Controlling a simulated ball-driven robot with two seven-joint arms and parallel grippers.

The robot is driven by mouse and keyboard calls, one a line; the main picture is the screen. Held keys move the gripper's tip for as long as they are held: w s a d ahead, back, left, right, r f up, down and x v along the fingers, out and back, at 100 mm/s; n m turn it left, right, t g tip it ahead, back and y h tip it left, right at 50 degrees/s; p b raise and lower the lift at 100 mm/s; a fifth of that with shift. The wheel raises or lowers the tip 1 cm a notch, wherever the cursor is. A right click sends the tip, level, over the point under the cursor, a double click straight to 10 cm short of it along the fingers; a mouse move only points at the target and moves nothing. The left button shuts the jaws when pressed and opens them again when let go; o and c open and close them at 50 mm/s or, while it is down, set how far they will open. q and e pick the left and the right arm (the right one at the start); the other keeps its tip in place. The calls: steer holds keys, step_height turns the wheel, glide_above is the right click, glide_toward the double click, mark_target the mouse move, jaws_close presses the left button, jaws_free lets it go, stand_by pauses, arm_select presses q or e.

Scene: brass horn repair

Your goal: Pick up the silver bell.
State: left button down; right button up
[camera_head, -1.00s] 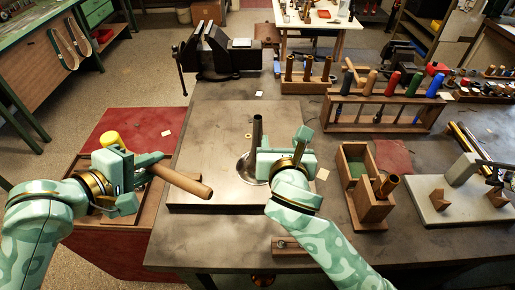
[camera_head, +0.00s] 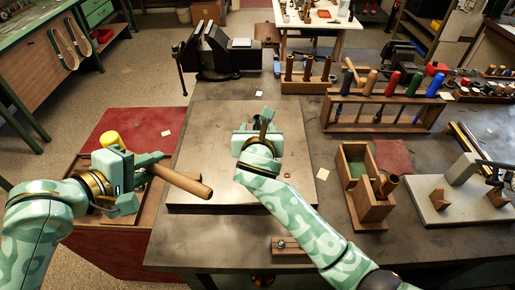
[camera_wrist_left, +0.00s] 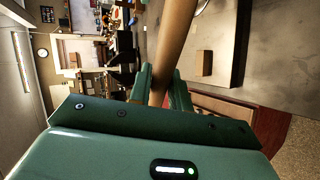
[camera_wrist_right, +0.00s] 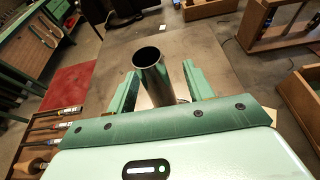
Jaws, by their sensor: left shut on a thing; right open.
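The silver bell stands upright on the flat plate (camera_head: 190,185), its dark tube (camera_wrist_right: 155,82) pointing up. In the head view my right gripper (camera_head: 256,130) hides nearly all of it, including the flare; only the tube's top (camera_head: 267,114) shows. In the right wrist view my right gripper (camera_wrist_right: 160,90) is open, its fingers on either side of the tube, with a gap to the left finger. My left gripper (camera_head: 140,168) is shut on the wooden handle (camera_head: 182,181) of a yellow-headed mallet (camera_head: 109,139); the handle also shows between its fingers in the left wrist view (camera_wrist_left: 172,55).
A wooden box (camera_head: 365,205) stands right of the plate. A rack of coloured-handled tools (camera_head: 380,112) and a vise (camera_head: 225,55) stand further back. A small wooden block (camera_head: 290,246) lies near the front edge. The plate around the bell is mostly clear.

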steer(key=shift+w+f, duration=0.15)
steer(key=shift+w, duration=0.25)
steer(key=shift+s, duration=0.1)
jaws_close()
step_height(320, 180, up, 10)
stand_by(0.4)
steer(key=shift+f, duration=4.85)
